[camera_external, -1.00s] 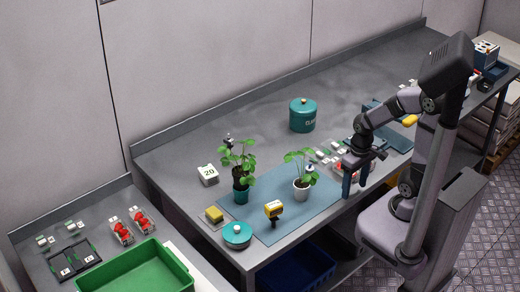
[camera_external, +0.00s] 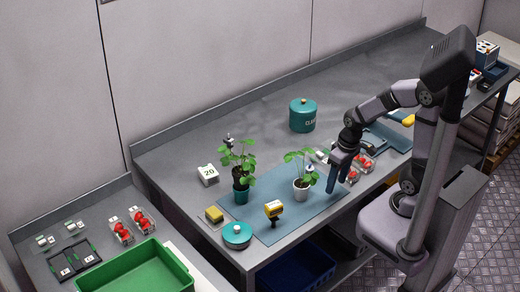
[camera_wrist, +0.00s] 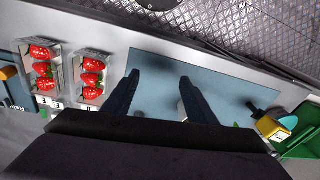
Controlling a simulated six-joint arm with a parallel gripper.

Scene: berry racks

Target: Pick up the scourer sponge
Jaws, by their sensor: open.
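My gripper (camera_external: 334,183) points down over the right part of the blue mat, beside the white-potted plant and well to the right of the sponge. In the wrist view my gripper (camera_wrist: 156,82) has its two fingers apart with only the blue mat showing between them.
A plant in a white pot (camera_external: 301,190) and one in a teal pot (camera_external: 240,195) stand between my gripper and the sponge. Strawberry punnets (camera_wrist: 91,77) lie beside the blue mat (camera_wrist: 228,92).

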